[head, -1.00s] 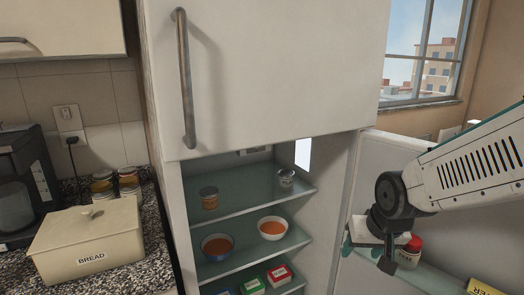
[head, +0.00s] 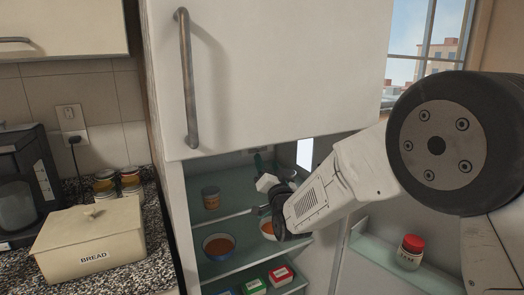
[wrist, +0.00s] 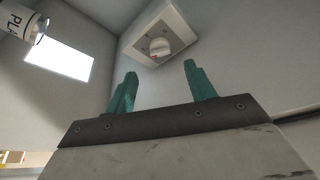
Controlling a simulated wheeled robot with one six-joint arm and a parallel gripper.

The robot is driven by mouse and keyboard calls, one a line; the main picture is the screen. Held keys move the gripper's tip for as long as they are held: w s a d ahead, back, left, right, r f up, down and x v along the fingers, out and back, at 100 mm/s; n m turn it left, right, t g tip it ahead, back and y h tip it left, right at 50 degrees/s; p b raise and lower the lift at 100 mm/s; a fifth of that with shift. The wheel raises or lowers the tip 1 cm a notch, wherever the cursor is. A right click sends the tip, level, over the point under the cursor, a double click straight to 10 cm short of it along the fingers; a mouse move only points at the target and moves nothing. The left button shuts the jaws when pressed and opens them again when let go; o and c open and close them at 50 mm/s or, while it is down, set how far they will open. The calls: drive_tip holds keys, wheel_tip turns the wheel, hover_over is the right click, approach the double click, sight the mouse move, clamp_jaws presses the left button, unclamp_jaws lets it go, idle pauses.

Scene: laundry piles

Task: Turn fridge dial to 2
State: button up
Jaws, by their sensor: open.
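The fridge dial (wrist: 159,47) is a pale round knob on a white square housing (wrist: 135,42) with small red marks. It is in the upper middle of the wrist view; its setting is too small to read. My gripper (wrist: 160,82) is open and empty, its two green fingers apart below the dial and not touching it. In the head view my gripper (head: 268,163) is inside the open fridge, near the top of the compartment. There the dial is mostly hidden behind my gripper and the cabinet edge.
Fridge shelves hold a jar (head: 210,197), a bowl of orange food (head: 218,246), another bowl (head: 267,229) partly behind my arm, and small boxes (head: 281,275). The door shelf holds a red-lidded jar (head: 410,251).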

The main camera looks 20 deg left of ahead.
drive_tip(key=x, duration=0.7)
drive_tip(key=shift+w+r, duration=0.1)
drive_tip(key=shift+w, duration=0.1)
drive_tip(key=c, duration=1)
